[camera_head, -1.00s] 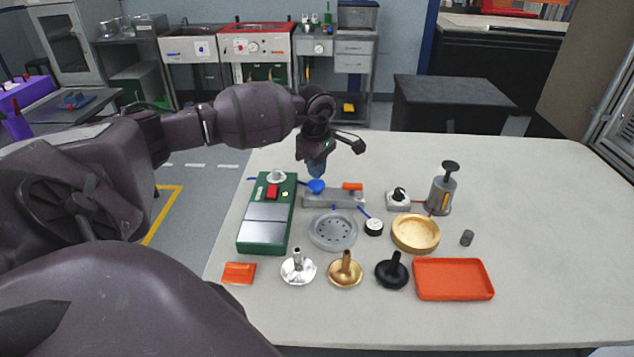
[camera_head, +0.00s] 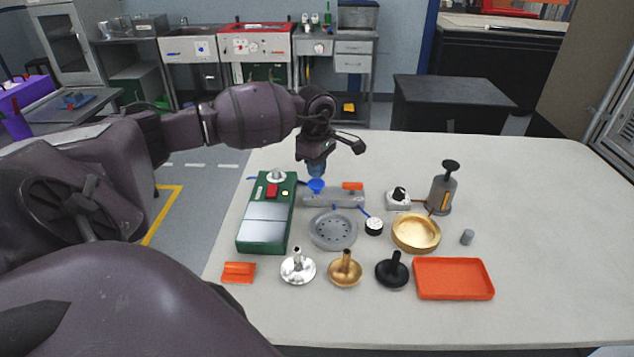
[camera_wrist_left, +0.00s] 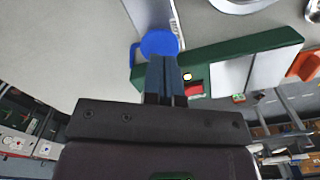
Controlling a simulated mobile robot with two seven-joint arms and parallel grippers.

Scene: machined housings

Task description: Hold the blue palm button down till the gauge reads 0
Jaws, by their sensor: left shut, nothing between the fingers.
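The blue palm button (camera_head: 316,187) sits at the left end of a grey block (camera_head: 335,199), beside the green box. It also shows in the left wrist view (camera_wrist_left: 158,42). My left gripper (camera_head: 316,176) points down, directly over the button. Its blue fingers (camera_wrist_left: 166,62) are closed together with nothing between them. Their tips overlap the button's edge in the wrist view; I cannot tell whether they touch or press it. A small round white-faced dial (camera_head: 374,226), apparently the gauge, is joined to the block by a blue line. Its reading is too small to make out. My right gripper is not in view.
A green box (camera_head: 264,236) with a red switch stands left of the block. A grey perforated disc (camera_head: 333,231), a gold dish (camera_head: 416,247) and a grey pump-like cylinder (camera_head: 441,193) stand nearby. An orange tray (camera_head: 453,294) lies in front. The table's right side is clear.

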